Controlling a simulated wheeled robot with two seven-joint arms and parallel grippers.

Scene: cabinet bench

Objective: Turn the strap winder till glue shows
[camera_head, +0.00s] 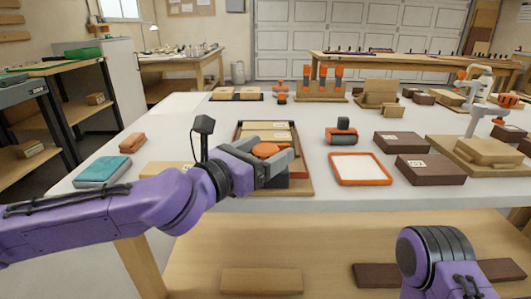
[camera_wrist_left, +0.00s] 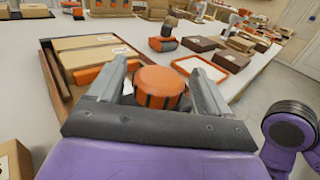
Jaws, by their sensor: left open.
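The orange round knob with dark grip slots, which looks like the strap winder (camera_wrist_left: 160,87), sits at the near side of a brown frame (camera_wrist_left: 60,88) around pale wooden panels. In the head view the winder (camera_head: 266,149) is partly hidden by my left gripper (camera_head: 284,160). In the left wrist view my left gripper (camera_wrist_left: 153,70) is open, with one finger on each side of the winder. I cannot tell whether the fingers touch it. The frame's joints are too small to show any glue. My right arm shows only as a purple link at lower right; its gripper is out of view.
An orange-rimmed white tray (camera_head: 360,168) and an orange-and-black tool (camera_head: 341,132) lie to the right. Dark boxes (camera_head: 430,169) stand farther right. A teal-and-grey block (camera_head: 102,172) lies at left. Bare white tabletop shows between the tray and the frame.

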